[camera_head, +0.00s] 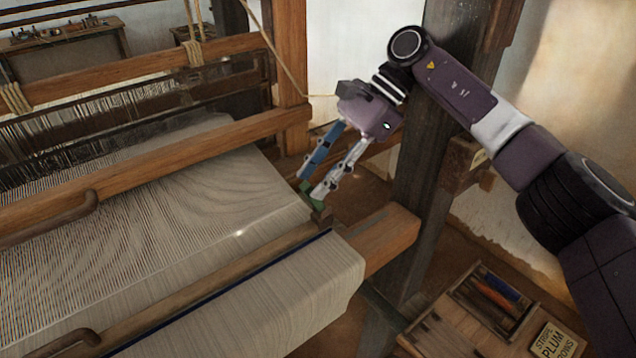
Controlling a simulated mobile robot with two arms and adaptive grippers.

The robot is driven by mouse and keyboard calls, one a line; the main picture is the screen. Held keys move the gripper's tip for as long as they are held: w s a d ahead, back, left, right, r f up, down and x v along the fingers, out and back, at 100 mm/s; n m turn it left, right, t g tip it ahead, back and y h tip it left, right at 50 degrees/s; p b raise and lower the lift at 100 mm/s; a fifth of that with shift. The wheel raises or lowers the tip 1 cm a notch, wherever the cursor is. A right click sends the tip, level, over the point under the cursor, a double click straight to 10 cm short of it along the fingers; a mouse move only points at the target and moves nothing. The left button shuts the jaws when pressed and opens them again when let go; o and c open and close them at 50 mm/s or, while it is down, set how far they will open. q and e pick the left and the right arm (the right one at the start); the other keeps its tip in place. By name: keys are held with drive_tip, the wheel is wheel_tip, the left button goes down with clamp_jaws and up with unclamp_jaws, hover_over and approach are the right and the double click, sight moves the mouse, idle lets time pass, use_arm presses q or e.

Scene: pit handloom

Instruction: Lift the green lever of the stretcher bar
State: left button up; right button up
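The stretcher bar (215,267) is a long wooden bar lying slantwise across the pale cloth near its front edge. Its green lever (317,204) shows as a small green piece at the bar's right end, partly hidden by my fingertips. My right gripper (311,187) reaches down from the upper right, with one blue and one silver finger. The fingers stand apart, with their tips right at the lever. I cannot tell whether they touch it. My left gripper is not in view.
The loom's wooden beams (160,153) cross the left side, above the cloth (230,190). A dark upright post (425,190) stands behind my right arm. A wooden tool box (445,335) and a lettered sign (556,342) are at lower right. A cord (275,55) hangs near the gripper.

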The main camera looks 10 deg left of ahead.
wheel_tip(320, 180, up, 8)
drive_tip(key=shift+f, duration=0.15)
idle(0.4)
